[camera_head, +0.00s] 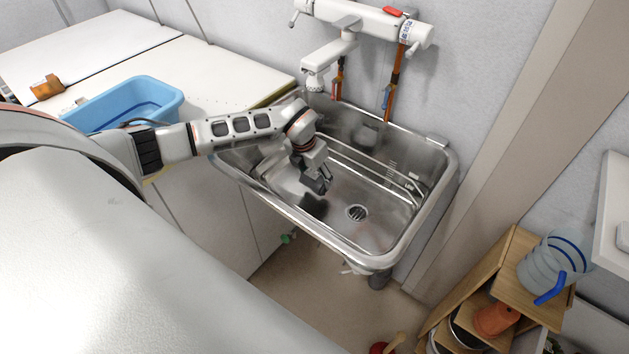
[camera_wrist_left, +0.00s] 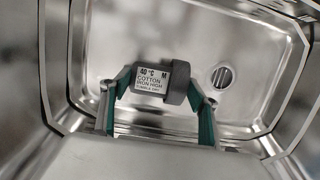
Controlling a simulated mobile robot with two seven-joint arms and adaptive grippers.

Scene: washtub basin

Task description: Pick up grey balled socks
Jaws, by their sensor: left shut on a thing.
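The grey balled socks (camera_wrist_left: 178,82) carry a white care label reading 40 °C, M, cotton. They sit between the two teal fingers of my left gripper (camera_wrist_left: 157,100) in the left wrist view. In the head view my left gripper (camera_head: 316,178) hangs down inside the metal sink basin and is shut on the socks, which are a small dark lump at its tips. A dark patch, like a shadow, lies on the basin floor below. The socks look a little above the floor. My right gripper is not in view.
The steel washtub basin (camera_head: 384,232) has a drain (camera_head: 357,213) right of the gripper and a wire rail along its back. A white faucet (camera_head: 328,55) is above. A blue tub (camera_head: 150,92) stands on the left counter. A wooden shelf (camera_head: 500,280) is at lower right.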

